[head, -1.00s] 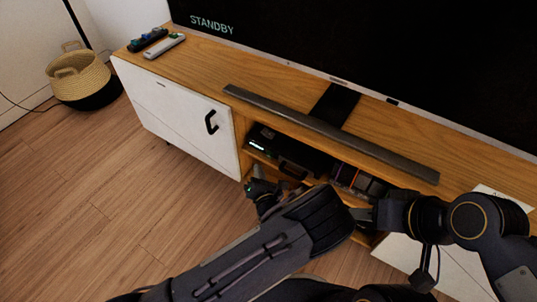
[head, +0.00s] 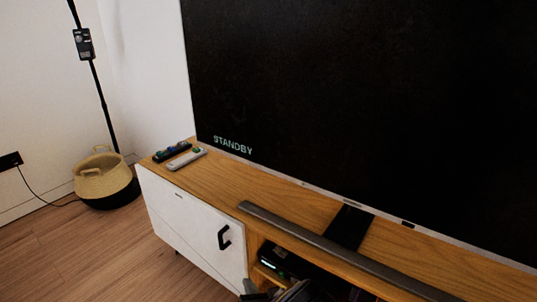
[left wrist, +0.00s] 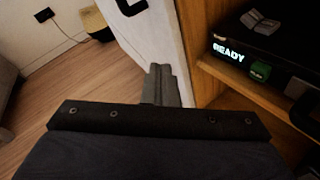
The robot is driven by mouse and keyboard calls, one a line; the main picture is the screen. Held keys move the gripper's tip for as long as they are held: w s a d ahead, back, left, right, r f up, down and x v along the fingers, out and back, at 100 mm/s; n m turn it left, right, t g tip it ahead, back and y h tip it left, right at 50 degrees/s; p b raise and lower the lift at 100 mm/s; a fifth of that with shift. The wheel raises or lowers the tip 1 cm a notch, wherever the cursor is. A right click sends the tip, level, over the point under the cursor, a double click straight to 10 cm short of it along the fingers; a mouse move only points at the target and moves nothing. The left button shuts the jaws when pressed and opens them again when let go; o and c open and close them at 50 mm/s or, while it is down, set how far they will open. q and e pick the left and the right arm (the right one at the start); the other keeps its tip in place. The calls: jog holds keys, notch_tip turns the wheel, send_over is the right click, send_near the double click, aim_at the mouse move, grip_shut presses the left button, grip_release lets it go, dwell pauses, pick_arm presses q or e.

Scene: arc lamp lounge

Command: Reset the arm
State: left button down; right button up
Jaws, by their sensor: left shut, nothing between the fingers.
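My left gripper (head: 258,295) just shows at the bottom edge of the head view, in front of the cabinet beside the white door (head: 195,228). In the left wrist view its fingers (left wrist: 160,75) are shut together and empty, close to the edge of the white door, with the open shelf to their right. I cannot tell whether they touch the door. The rest of my left arm is mostly out of the head view. My right gripper is not in view.
The wooden TV cabinet (head: 215,178) bears two remotes, a grey soundbar (head: 300,234) and a large TV (head: 360,110) reading STANDBY. A black device reading READY (left wrist: 228,52) sits on the open shelf. A basket (head: 104,178) stands at left; the floor before the door is clear.

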pick_arm(q)
jog(key=s+a+r+n+g+y, duration=0.2)
jog(key=a+r+n+g, duration=0.15)
jog(key=a+n, duration=0.25)
jog(key=s+a+r+n+g+y, duration=0.1)
jog(key=s+a+r+n+g, duration=0.25)
jog(key=a+n, duration=0.25)
jog(key=s+a+r+n+g+h, duration=0.3)
jog(key=s+a+r+n+h, duration=0.1)
jog(key=s+n, duration=0.4)
jog(key=s+a+r+n+g+h, duration=0.3)
jog(key=s+n+h, duration=0.1)
jog(key=s+n, duration=0.35)
jog(key=s+d+r+n+t+h, duration=0.3)
jog(key=s+r+n+t+h, duration=0.15)
jog(key=s+r+n, duration=0.35)
notch_tip(320, 180, up, 33)
jog(key=n+p, duration=0.1)
jog(key=p, duration=3.2)
jog(key=shift+w+d+r+n+h+p, duration=0.2)
jog(key=shift+d+n+h+p, duration=0.05)
jog(key=shift+n+h+p, duration=0.1)
